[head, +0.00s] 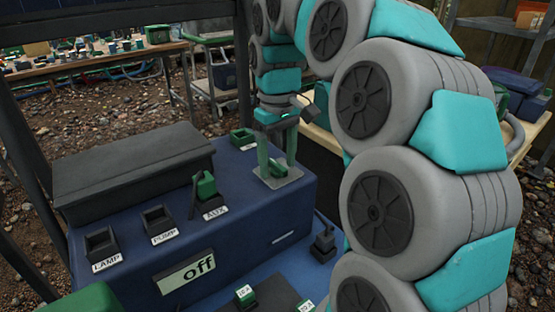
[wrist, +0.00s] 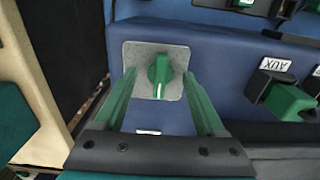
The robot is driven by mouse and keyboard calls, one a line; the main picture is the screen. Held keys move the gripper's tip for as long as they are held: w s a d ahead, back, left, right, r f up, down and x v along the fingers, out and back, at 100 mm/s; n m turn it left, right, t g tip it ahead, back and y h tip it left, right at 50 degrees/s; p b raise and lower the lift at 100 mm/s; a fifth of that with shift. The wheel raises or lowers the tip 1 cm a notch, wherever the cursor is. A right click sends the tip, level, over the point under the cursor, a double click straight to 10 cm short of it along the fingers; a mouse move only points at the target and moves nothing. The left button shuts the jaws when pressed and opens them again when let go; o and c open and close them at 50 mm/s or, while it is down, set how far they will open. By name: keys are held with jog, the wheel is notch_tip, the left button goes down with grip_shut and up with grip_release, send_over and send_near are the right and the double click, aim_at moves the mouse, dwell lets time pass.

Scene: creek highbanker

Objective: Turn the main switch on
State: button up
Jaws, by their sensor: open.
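The main switch appears to be the green rotary knob (wrist: 159,76) on a square grey plate (wrist: 176,53), set on the blue control box (head: 255,215). A white mark on the knob points down in the wrist view. My gripper (head: 278,168) is open over the plate, its two green fingers on either side of the knob, with gaps visible in the wrist view. In the head view the fingers largely hide the knob; the plate (head: 287,182) shows below them. A display (head: 185,272) on the box front reads "off".
A black fitting (head: 323,243) and green labelled pieces (head: 245,296) sit in front of the box.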

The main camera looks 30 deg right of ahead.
grip_shut()
dwell(0.7)
